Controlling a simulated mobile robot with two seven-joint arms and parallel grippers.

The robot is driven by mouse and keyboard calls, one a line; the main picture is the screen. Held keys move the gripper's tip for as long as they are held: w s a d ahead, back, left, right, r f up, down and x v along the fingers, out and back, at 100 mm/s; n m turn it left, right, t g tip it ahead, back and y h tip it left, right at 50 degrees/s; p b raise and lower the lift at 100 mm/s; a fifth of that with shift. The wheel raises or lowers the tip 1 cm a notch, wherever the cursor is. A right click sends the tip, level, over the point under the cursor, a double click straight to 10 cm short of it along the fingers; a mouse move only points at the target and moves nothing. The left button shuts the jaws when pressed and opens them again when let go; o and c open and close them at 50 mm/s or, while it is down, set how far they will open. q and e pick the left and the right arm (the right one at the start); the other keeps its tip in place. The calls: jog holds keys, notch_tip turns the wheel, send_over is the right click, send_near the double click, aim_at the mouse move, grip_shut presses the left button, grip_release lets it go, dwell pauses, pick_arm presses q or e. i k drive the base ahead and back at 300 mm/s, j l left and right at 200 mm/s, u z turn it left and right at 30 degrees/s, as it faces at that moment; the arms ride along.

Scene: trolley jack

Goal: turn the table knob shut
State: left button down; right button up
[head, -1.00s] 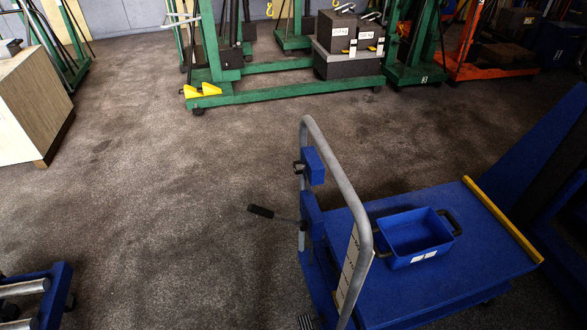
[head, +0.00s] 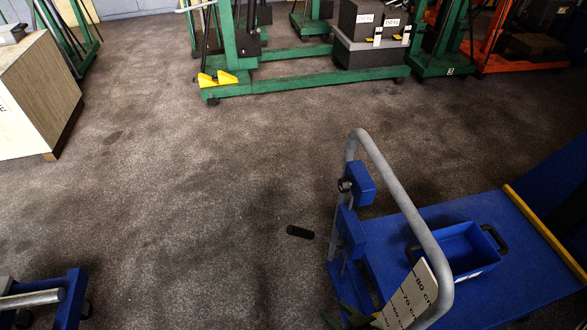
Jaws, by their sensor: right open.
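The blue lift table trolley (head: 480,285) stands at the lower right, with a grey tube handle (head: 402,195) at its near left end. A small dark round knob (head: 345,185) sits on the handle's left upright, beside a blue block (head: 362,184). A lever with a black grip (head: 300,232) sticks out to the left below it. My right gripper (head: 350,314) shows only in part at the bottom edge, as dark and greenish parts below the knob and apart from it. It is open, with nothing seen between its fingers. My left gripper is not in view.
A blue tray (head: 464,250) lies on the table top, and a white height scale (head: 412,297) stands near the handle. Green lifting frames (head: 300,84) with weights stand at the back, a wooden box (head: 35,95) at left. The floor between is clear.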

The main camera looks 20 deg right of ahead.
aim_at(344, 185)
jog(key=i+j+u, duration=0.15)
jog(key=i, duration=0.45)
jog(key=i+j+u, duration=0.15)
jog(key=i, duration=0.45)
jog(key=i+j+z, duration=0.1)
jog(key=i+z, duration=0.15)
jog(key=z, duration=0.25)
jog(key=i+j+z, duration=0.2)
jog(key=z, duration=0.25)
jog(key=i+j+z, duration=0.2)
jog(key=z, duration=0.3)
jog(key=i+j+z, duration=0.15)
jog(key=j+z, duration=0.6)
jog(key=z, duration=0.2)
jog(key=j+z, duration=0.5)
jog(key=i+l, duration=0.05)
jog(key=l, duration=0.05)
